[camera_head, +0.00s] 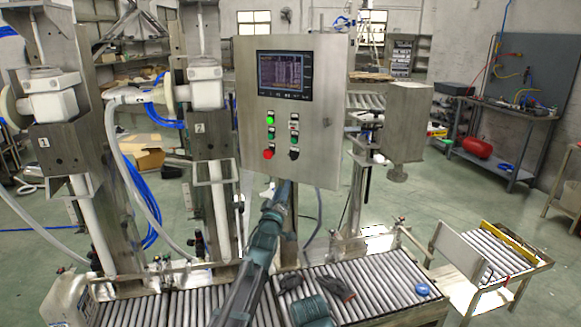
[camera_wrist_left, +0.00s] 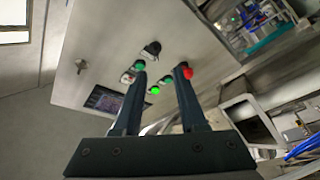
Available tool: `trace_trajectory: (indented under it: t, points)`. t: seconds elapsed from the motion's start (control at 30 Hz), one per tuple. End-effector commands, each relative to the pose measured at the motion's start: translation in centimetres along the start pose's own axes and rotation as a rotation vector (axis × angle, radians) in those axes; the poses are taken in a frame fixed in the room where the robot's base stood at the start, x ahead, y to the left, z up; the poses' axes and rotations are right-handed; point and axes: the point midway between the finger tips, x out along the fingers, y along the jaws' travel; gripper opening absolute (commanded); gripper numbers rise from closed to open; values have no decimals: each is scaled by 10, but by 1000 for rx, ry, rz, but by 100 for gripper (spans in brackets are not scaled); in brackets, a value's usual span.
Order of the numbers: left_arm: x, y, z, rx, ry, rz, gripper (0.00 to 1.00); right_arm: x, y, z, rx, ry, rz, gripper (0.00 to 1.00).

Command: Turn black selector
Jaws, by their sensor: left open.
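The black selector (camera_head: 293,154) is at the lower right of the button group on the steel control box (camera_head: 325,120). In the left wrist view the selector (camera_wrist_left: 152,48) shows just beyond and between my open fingertips, apart from them. My left gripper (camera_head: 284,186) is below the buttons in the head view; in the wrist view its two fingers (camera_wrist_left: 161,70) point at the panel with nothing between them. The right fingertip there overlaps the red button (camera_wrist_left: 187,72). A teal and dark part of my right arm, apparently with its gripper (camera_head: 315,287), is low over the rollers; its jaw state is unclear.
The red button (camera_head: 268,153) sits left of the selector. A lit green button (camera_head: 270,119) and other buttons are above, under the screen (camera_head: 285,76). A roller conveyor (camera_head: 385,293) runs below. A grey metal box (camera_head: 406,120) stands right of the panel.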

Motion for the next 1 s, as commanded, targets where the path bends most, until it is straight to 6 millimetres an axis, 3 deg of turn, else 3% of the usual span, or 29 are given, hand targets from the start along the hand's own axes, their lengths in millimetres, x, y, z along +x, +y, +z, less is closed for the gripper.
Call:
trace_trajectory:
  t: [0.47,0.67,1.0]
  points:
    - [15,5,-8,-22,30,38,41,-2,0,0,0,0,0,50]
    - [42,7,-9,-21,29,38,41,-10,1,1,0,0,0,50]
    - [111,9,-11,-21,29,37,41,-29,3,2,0,0,0,50]
